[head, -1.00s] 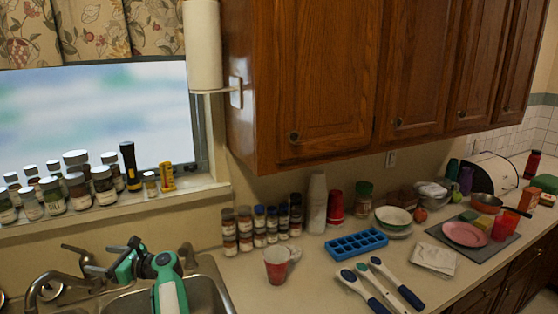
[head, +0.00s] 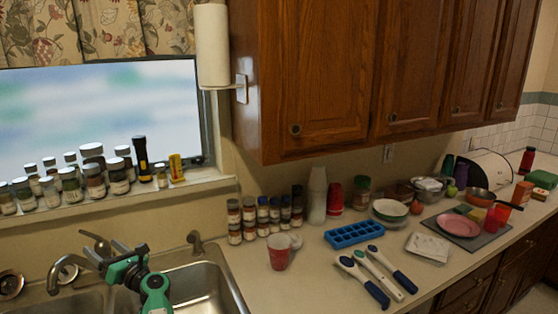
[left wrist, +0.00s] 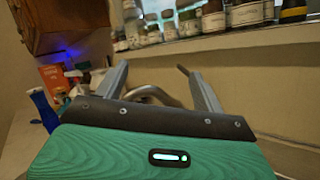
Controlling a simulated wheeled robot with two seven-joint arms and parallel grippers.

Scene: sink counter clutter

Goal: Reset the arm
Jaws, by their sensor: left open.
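My left gripper (head: 102,256) is green and black with grey fingers. In the head view it hangs over the sink, close beside the curved metal faucet (head: 64,268), with its fingers toward the left. In the left wrist view the two fingers of my left gripper (left wrist: 160,78) are spread apart, and nothing is held between them. Part of the curved metal faucet (left wrist: 155,94) shows beyond and between the fingers. My right gripper is not in view.
Wooden cabinets (head: 320,75) hang above.

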